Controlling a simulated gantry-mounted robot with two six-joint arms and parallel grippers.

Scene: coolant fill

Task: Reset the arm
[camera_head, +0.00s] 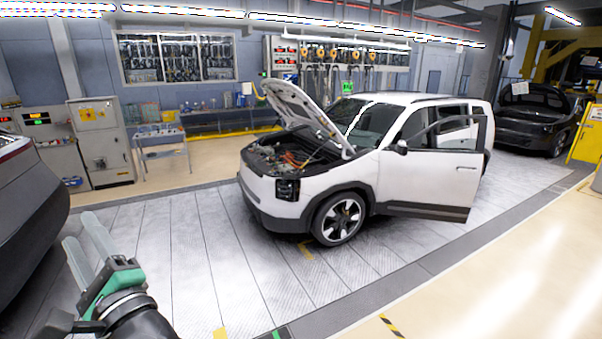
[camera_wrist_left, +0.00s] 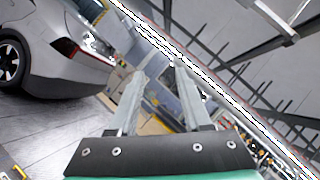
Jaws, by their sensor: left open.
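My left gripper (camera_head: 88,242) is at the lower left of the head view, raised above the floor and pointing up and away. Its two grey fingers are apart with nothing between them. In the left wrist view the fingers (camera_wrist_left: 160,75) are also apart and empty. My right gripper is in neither view. A white car (camera_head: 415,180) stands in the middle of the head view with its hood (camera_head: 300,112) up and a front door (camera_head: 440,180) open. The engine bay (camera_head: 290,153) is exposed. The left gripper is well apart from the car.
A dark grey car (camera_head: 28,215) is at the left edge; a car's rear (camera_wrist_left: 75,55) shows in the left wrist view. A small table (camera_head: 160,138) and a grey cabinet (camera_head: 101,140) stand behind. A black car (camera_head: 538,120) is at the back right. The floor (camera_head: 180,240) between is clear.

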